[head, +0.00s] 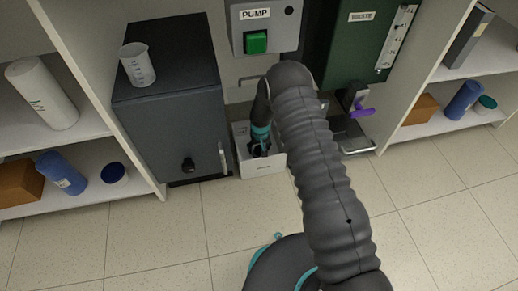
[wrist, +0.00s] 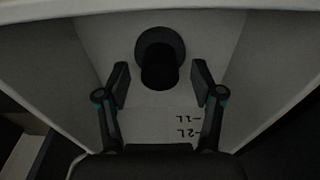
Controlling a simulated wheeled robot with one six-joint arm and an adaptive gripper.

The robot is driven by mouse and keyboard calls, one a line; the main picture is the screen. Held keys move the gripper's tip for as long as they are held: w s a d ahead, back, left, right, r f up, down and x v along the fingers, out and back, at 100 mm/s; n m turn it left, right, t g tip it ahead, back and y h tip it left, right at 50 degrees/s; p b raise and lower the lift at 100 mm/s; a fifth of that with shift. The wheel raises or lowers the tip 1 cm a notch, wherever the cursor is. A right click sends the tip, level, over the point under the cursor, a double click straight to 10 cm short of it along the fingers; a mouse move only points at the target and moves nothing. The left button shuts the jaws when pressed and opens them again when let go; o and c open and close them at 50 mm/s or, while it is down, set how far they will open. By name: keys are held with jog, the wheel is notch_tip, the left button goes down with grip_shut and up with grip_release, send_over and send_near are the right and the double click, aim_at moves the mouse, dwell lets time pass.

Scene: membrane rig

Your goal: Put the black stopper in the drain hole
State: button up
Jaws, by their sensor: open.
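The black stopper (wrist: 160,72) is inside a white open tank. It shows as a dark round disc with a narrower black cylinder pointing towards the wrist camera. My gripper (wrist: 160,82) is open, with one finger on each side of the cylinder and a visible gap on both sides. In the head view, my gripper (head: 260,147) reaches down into the white tank (head: 264,168), and the stopper cannot be made out there. No separate drain hole shows. I cannot tell whether the stopper sits in it or covers it.
The tank's pale walls (wrist: 225,40) close in around my fingers, and one carries 1L and 2L marks. A dark cabinet (head: 170,130) stands left of the tank. The pump box (head: 262,30) is above, and the green waste unit (head: 362,45) with a purple lever (head: 362,112) is to the right.

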notch_tip(320, 180, up, 11)
jog(key=s, duration=0.1)
jog(key=shift+s+d, duration=0.15)
jog(key=shift+s, duration=0.05)
dwell(0.4)
jog(key=s+d+g, duration=0.2)
jog(key=s, duration=0.5)
jog(key=s+d+r+m+t+p, duration=0.1)
jog(key=s+d+r+t, duration=0.1)
jog(key=s+d+r, duration=0.3)
jog(key=s+d+r+m+t+p, duration=0.1)
jog(key=s+d+r, duration=0.5)
jog(key=s+r, duration=0.8)
jog(key=s+d+r+m+t+p, duration=0.1)
jog(key=s+d+r, duration=0.5)
jog(key=r, duration=2.1)
jog(key=s+t+p, duration=0.1)
jog(key=s+t, duration=0.1)
jog(key=s, duration=0.2)
jog(key=shift+s+p, duration=0.15)
jog(key=shift+p, duration=0.2)
